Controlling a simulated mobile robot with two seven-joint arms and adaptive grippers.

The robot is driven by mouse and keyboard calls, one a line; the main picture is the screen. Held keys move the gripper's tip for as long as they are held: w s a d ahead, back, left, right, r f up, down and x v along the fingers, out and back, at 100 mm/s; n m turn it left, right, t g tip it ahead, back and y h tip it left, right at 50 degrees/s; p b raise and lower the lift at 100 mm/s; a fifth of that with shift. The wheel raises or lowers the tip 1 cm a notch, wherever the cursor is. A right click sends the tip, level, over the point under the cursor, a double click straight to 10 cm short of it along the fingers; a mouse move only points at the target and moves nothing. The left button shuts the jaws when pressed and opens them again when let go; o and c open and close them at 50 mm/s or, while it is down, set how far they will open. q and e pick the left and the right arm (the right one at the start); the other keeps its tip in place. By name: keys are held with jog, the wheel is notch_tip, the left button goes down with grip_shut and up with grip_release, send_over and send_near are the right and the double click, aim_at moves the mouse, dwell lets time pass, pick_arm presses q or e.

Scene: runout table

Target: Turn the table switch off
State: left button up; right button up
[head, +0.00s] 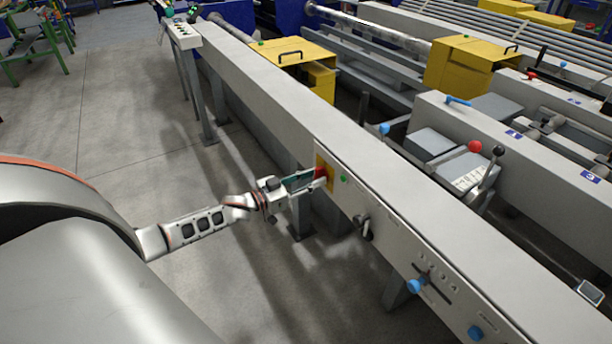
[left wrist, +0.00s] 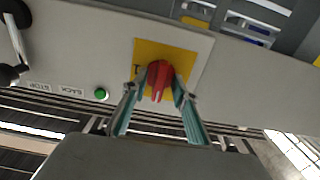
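The table switch is a red rotary knob (left wrist: 160,78) on a yellow plate (left wrist: 186,60), set in the side panel of the long grey table. In the head view the red knob (head: 321,172) shows at the end of my left gripper (head: 312,178). In the left wrist view my left gripper (left wrist: 158,88) has one finger on each side of the knob, with the tips close to its edges. The fingers are apart, and a gap shows around the knob's lower part. Whether the tips touch it is unclear. My right gripper is not in view.
A green button (left wrist: 101,94) sits beside the yellow plate. A black lever (head: 363,228) and a blue knob (head: 415,286) are further along the same panel. Yellow boxes (head: 470,65) and a red-knobbed lever (head: 474,147) stand behind the table. The floor left of it is clear.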

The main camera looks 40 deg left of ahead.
pick_arm(q)
jog(key=v, duration=1.2)
jog(key=shift+f, duration=0.1)
jog(key=s+d+f+g+y+p, duration=0.2)
jog(key=s+d+f+g+p, duration=0.1)
jog(key=s+d, duration=0.8)
jog(key=s+d+f+g+y+p, duration=0.2)
jog(key=s+d+f, duration=0.3)
jog(key=s+d, duration=0.7)
jog(key=d+g+p, duration=0.1)
jog(key=d, duration=0.3)
jog(key=shift+s+d+p, duration=0.15)
jog(key=shift+s+p, duration=0.15)
jog(key=shift+s, duration=0.05)
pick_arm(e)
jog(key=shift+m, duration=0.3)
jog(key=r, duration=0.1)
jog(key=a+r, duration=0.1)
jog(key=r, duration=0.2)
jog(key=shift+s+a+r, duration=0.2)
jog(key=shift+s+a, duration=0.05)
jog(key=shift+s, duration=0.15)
